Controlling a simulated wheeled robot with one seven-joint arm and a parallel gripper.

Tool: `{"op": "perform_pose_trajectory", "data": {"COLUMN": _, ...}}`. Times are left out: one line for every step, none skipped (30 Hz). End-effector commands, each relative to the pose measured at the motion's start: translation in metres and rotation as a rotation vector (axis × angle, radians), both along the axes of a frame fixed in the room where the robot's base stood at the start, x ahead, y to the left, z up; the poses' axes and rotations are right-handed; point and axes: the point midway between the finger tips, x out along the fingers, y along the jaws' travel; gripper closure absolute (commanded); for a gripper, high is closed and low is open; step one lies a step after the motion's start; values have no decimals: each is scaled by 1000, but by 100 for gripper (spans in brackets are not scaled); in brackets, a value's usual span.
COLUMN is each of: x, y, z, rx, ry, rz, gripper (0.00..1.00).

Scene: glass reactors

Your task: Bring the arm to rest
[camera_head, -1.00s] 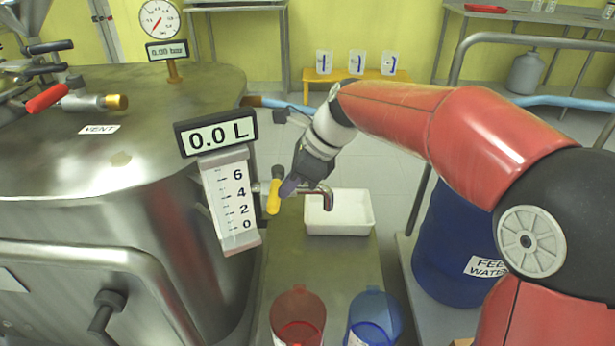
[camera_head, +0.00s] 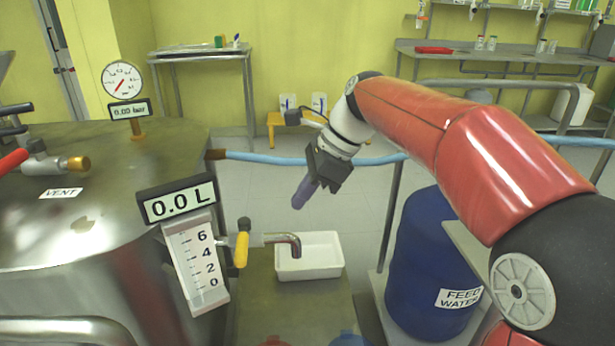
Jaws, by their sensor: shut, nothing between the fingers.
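My red arm (camera_head: 455,135) reaches in from the right and bends down to the left. My gripper (camera_head: 301,197) hangs in the air with its purple fingers pointing down and left. The fingers are together and hold nothing. It is above and apart from the white tray (camera_head: 340,262), the metal spout (camera_head: 290,241) and the yellow valve handle (camera_head: 241,250).
The steel reactor (camera_head: 110,250) stands at the left with a 0.0 L display (camera_head: 177,202) and a level scale (camera_head: 197,264). A blue drum (camera_head: 425,265) stands below my arm. A blue hose (camera_head: 310,159) crosses behind. Open floor lies beyond the hose.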

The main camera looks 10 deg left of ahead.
Motion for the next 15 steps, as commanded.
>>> {"op": "perform_pose_trajectory", "data": {"x": -7, "y": -11, "z": 2, "rx": -18, "ry": -48, "rz": 25, "gripper": 100}}
{"op": "perform_pose_trajectory", "data": {"x": -12, "y": -18, "z": 2, "rx": -33, "ry": -85, "rz": 50, "gripper": 100}}
{"op": "perform_pose_trajectory", "data": {"x": -20, "y": -30, "z": 1, "rx": -58, "ry": -143, "rz": 93, "gripper": 100}}
{"op": "perform_pose_trajectory", "data": {"x": -26, "y": -41, "z": 0, "rx": -80, "ry": -192, "rz": 127, "gripper": 100}}
{"op": "perform_pose_trajectory", "data": {"x": -33, "y": -53, "z": -2, "rx": -106, "ry": -242, "rz": 167, "gripper": 100}}
{"op": "perform_pose_trajectory", "data": {"x": -44, "y": -69, "z": -5, "rx": -145, "ry": -310, "rz": 226, "gripper": 100}}
{"op": "perform_pose_trajectory", "data": {"x": -53, "y": -82, "z": -8, "rx": -175, "ry": -359, "rz": 274, "gripper": 100}}
{"op": "perform_pose_trajectory", "data": {"x": -61, "y": -94, "z": -10, "rx": -207, "ry": -408, "rz": 322, "gripper": 100}}
{"op": "perform_pose_trajectory", "data": {"x": -73, "y": -111, "z": -15, "rx": -251, "ry": -468, "rz": 390, "gripper": 100}}
{"op": "perform_pose_trajectory", "data": {"x": -82, "y": -123, "z": -18, "rx": -286, "ry": -510, "rz": 442, "gripper": 100}}
{"op": "perform_pose_trajectory", "data": {"x": -91, "y": -135, "z": -22, "rx": -320, "ry": -549, "rz": 495, "gripper": 100}}
{"op": "perform_pose_trajectory", "data": {"x": -104, "y": -151, "z": -28, "rx": -366, "ry": -599, "rz": 568, "gripper": 100}}
{"op": "perform_pose_trajectory", "data": {"x": -114, "y": -162, "z": -34, "rx": -401, "ry": -632, "rz": 623, "gripper": 100}}
{"op": "perform_pose_trajectory", "data": {"x": -123, "y": -172, "z": -39, "rx": -437, "ry": -664, "rz": 681, "gripper": 100}}
{"op": "perform_pose_trajectory", "data": {"x": -135, "y": -186, "z": -46, "rx": -481, "ry": -699, "rz": 755, "gripper": 100}}
